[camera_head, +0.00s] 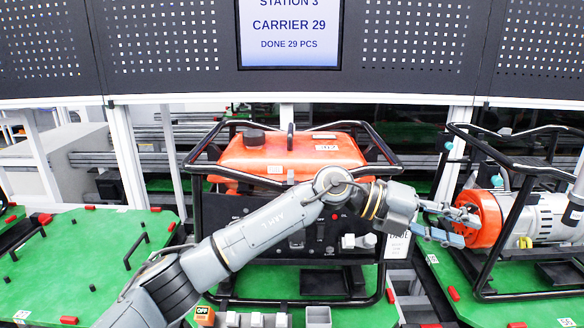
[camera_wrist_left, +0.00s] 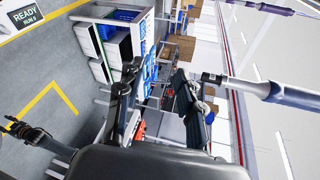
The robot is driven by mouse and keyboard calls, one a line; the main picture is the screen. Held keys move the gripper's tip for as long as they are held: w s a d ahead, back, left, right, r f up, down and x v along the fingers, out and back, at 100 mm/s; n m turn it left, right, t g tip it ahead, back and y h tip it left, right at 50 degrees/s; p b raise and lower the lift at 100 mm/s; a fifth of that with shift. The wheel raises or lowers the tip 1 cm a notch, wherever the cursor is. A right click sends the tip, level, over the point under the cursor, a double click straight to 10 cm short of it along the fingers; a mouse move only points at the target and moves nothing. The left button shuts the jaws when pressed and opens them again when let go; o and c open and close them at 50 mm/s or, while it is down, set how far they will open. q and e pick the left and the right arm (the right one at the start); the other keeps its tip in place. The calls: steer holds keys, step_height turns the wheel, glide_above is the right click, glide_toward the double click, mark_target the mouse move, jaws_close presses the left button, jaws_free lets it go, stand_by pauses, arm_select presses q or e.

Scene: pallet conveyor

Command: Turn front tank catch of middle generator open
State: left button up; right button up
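The middle generator has an orange tank (camera_head: 290,152) in a black tubular frame (camera_head: 200,158). My left arm crosses in front of its control panel from lower left to right. The front tank catch cannot be picked out; the arm covers part of the tank's front edge. My left gripper (camera_head: 469,228) is past the frame's right side, in front of the right generator's orange end (camera_head: 480,218). Its fingers are apart with nothing seen between them. The left wrist view also shows the spread fingers (camera_wrist_left: 155,88).
The right generator (camera_head: 535,215) has a black frame with teal knobs (camera_head: 448,145), close to the left gripper. A green pallet (camera_head: 70,265) with black handles lies at left. A screen (camera_head: 290,35) hangs above. Small switches and an OFF block (camera_head: 205,315) stand at the front.

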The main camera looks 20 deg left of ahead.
arm_select(q)
steer(key=w+a+t+y, duration=0.1)
steer(key=w+a+y, duration=0.3)
steer(key=a+y, duration=0.25)
steer(key=n+t+y, duration=0.3)
steer(key=n+y, duration=0.2)
steer(key=y, duration=0.5)
glide_toward(291, 173)
steer(key=p+x, duration=0.3)
steer(key=x, duration=0.5)
steer(key=shift+w+a+f, duration=0.1)
steer(key=shift+w+f, duration=0.1)
steer(key=shift+f, duration=0.15)
steer(key=shift+c, duration=0.4)
jaws_close()
